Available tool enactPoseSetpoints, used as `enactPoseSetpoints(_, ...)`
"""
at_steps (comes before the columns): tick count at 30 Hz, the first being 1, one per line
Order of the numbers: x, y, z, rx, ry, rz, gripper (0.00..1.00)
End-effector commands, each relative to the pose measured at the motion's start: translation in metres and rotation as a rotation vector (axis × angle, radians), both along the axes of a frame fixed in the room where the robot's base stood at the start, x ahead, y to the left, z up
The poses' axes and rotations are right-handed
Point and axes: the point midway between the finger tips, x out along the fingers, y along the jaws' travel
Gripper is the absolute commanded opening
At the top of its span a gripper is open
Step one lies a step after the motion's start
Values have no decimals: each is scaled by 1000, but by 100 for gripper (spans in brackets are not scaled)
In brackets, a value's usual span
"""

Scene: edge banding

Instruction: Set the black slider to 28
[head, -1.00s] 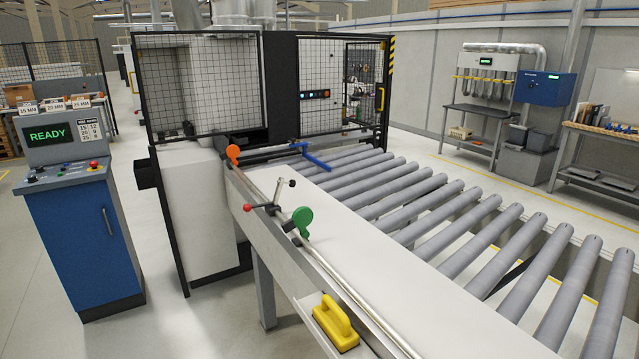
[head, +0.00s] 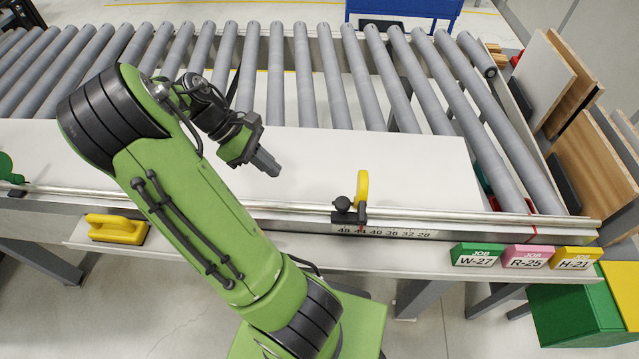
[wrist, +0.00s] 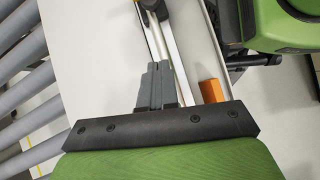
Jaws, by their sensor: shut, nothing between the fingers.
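The black slider (head: 343,205) is a dark clamp with a round knob on the metal rail along the front of the white table. A yellow upright flag (head: 362,188) stands at its right side. Below it is a number scale (head: 390,233) reading 48 to 28 from left to right; the slider sits over the 48–44 end. Its exact pointer mark cannot be made out. My gripper (head: 268,163) is shut and empty above the white table, left of the slider and apart from it. In the wrist view my gripper (wrist: 157,85) points toward a dark fitting on the rail (wrist: 159,45).
A yellow handled block (head: 117,229) lies on the front ledge at left. Job cards, green (head: 476,256), pink (head: 527,257) and yellow (head: 575,259), stand at right. Grey rollers (head: 305,80) run behind the white table (head: 400,160). The rail right of the slider looks clear.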

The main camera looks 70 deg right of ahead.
Motion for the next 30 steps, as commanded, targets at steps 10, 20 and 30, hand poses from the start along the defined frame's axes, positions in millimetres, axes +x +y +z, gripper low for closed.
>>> enactPoseSetpoints(10, -9, -11, -4, 21, 67, 4, 0)
enactPoseSetpoints(20, -35, -12, -36, 24, 68, 2, 0)
enactPoseSetpoints(30, -87, -15, -83, 22, 65, 0, 0)
